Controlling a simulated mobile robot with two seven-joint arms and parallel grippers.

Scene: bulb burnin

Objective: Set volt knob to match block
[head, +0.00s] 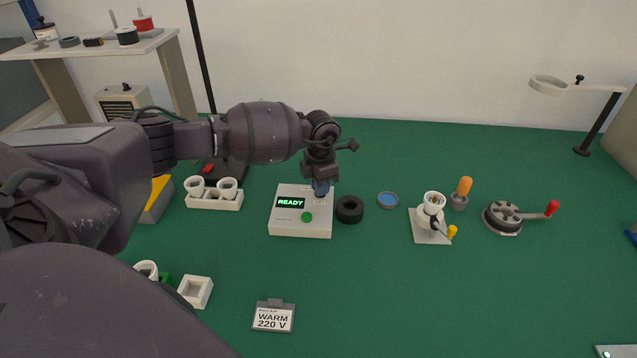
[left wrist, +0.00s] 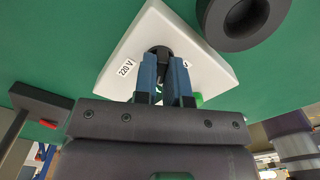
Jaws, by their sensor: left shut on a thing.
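The white tester box (head: 285,229) stands on the green table, with a lit READY display (head: 290,202) and a green button (head: 307,217). My left gripper (head: 321,186) reaches down onto the box's back right part. In the left wrist view its blue fingers (left wrist: 166,82) are shut on the black volt knob (left wrist: 160,51). A "220 V" label (left wrist: 126,68) shows left of the knob; the label on the right is mostly hidden by a finger. The knob's pointing direction is hidden. A small sign block (head: 273,317) at the front reads "WARM 220 V". My right gripper is out of view.
A black ring (head: 349,209) stands close right of the box, with a blue disc (head: 388,200) beyond it. A lamp socket stand (head: 431,222), an orange bulb-like piece (head: 461,192) and a crank device (head: 505,217) are further right. A white double holder (head: 214,198) is left.

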